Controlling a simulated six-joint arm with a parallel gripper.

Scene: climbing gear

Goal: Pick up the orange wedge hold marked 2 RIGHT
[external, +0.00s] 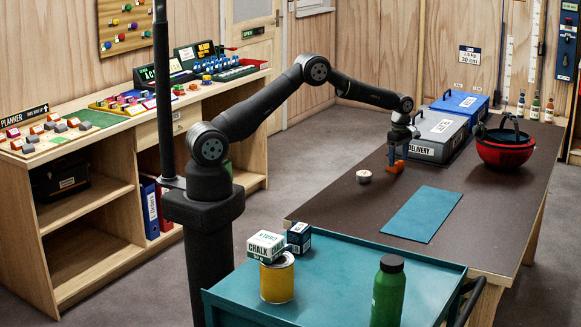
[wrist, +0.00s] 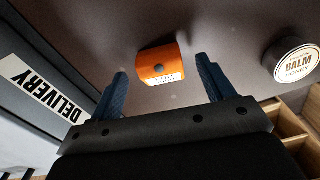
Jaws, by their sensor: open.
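An orange wedge hold (wrist: 160,62) lies on the dark brown table top, just beyond and between my fingertips in the wrist view. A white label is on its lower face, too small to read for certain. In the external view, the orange hold (external: 397,166) shows directly below my gripper (external: 399,154). My gripper (wrist: 168,84) is open, with one blue finger on each side of the hold's line and nothing held between them.
A grey DELIVERY box (external: 438,136) stands behind, with a blue box (external: 460,106) beyond it. A round balm tin (external: 364,176) is left of the hold. A teal mat (external: 422,214) lies in front. A red helmet (external: 504,152) sits to the right.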

